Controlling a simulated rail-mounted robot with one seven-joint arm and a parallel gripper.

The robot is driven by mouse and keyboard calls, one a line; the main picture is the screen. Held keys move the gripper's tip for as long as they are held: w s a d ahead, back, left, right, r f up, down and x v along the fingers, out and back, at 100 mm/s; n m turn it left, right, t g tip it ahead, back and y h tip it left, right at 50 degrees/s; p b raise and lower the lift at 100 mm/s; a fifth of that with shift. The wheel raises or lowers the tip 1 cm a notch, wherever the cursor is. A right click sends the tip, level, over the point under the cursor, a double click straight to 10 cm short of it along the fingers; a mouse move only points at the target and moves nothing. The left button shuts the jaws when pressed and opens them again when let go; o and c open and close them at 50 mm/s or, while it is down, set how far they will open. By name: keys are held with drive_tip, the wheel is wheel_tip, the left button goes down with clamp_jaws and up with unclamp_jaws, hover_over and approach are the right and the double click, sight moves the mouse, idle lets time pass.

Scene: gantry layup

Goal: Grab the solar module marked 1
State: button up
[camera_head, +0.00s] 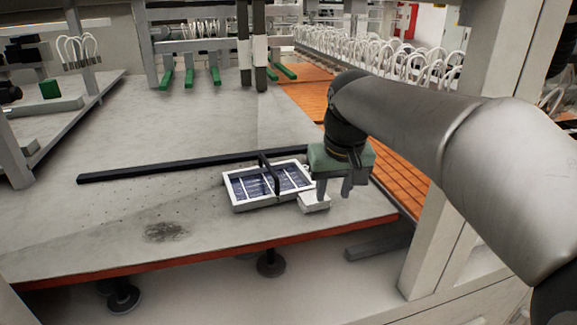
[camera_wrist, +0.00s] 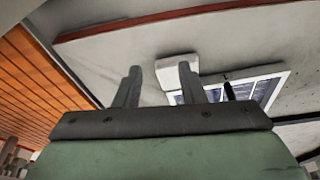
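A solar module (camera_head: 250,188) lies flat on the grey table, with dark blue cells in a white frame and a dark handle arching over its middle. A small white block (camera_head: 314,202) sits at its right end. I cannot read a number on either. My gripper (camera_head: 334,194) is above the white block, to the right of the module, with its fingers apart and nothing between them. In the wrist view my gripper (camera_wrist: 160,75) shows two spread fingers, the white block (camera_wrist: 167,68) beyond them, and part of the module (camera_wrist: 262,88) at the right, partly hidden by a finger.
A long dark bar (camera_head: 165,166) lies on the table (camera_head: 90,225) behind the module. Orange slats (camera_head: 400,178) run along the right side. Green-tipped supports (camera_head: 190,77) and a post (camera_head: 259,45) stand at the back. The table's left and front areas are clear.

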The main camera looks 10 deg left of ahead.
drive_tip(key=n+y+p, duration=0.1)
drive_tip(key=n, duration=0.1)
approach(268, 164)
drive_tip(key=shift+s+d+r+t, duration=0.15)
drive_tip(key=shift+s+d+t, duration=0.25)
drive_tip(key=shift+s+d, duration=0.1)
drive_tip(key=shift+w+a, duration=0.1)
drive_tip(key=shift+a, duration=0.25)
drive_tip(key=x, duration=0.6)
drive_tip(key=shift+a+r+p, duration=0.1)
drive_tip(key=shift+a+p, duration=0.05)
drive_tip(key=shift+p, duration=0.25)
drive_tip(key=p+x, duration=0.1)
drive_tip(key=x, duration=0.4)
drive_tip(key=shift+f, duration=0.3)
drive_tip(key=shift+f+y, duration=0.2)
drive_tip(key=shift+y, duration=0.1)
clamp_jaws()
